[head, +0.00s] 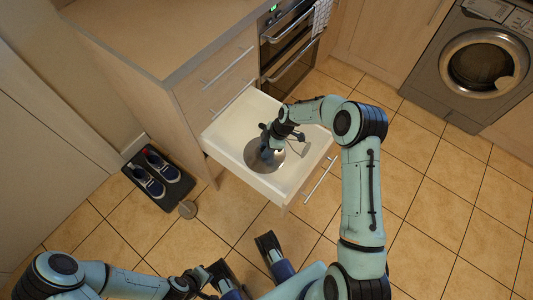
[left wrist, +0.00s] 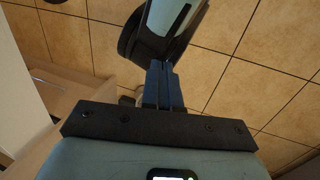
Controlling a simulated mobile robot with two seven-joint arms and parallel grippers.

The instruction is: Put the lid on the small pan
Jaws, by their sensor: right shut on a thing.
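A round grey metal disc, which looks like the lid (head: 254,164), is inside the open white drawer. My right gripper (head: 268,152) is over it, shut on it near its middle, with the fingertips partly hidden. A smaller shiny metal piece (head: 302,149) shows just right of the gripper, perhaps part of the small pan. The pan itself is mostly hidden, and I cannot tell whether the lid touches it. My left gripper is low in the head view; in the left wrist view its blue fingers (left wrist: 162,86) are together and empty.
The open drawer (head: 223,131) sticks out from the cabinet below the worktop (head: 160,30). Tiled floor is clear at right, before the washing machine (head: 484,62).

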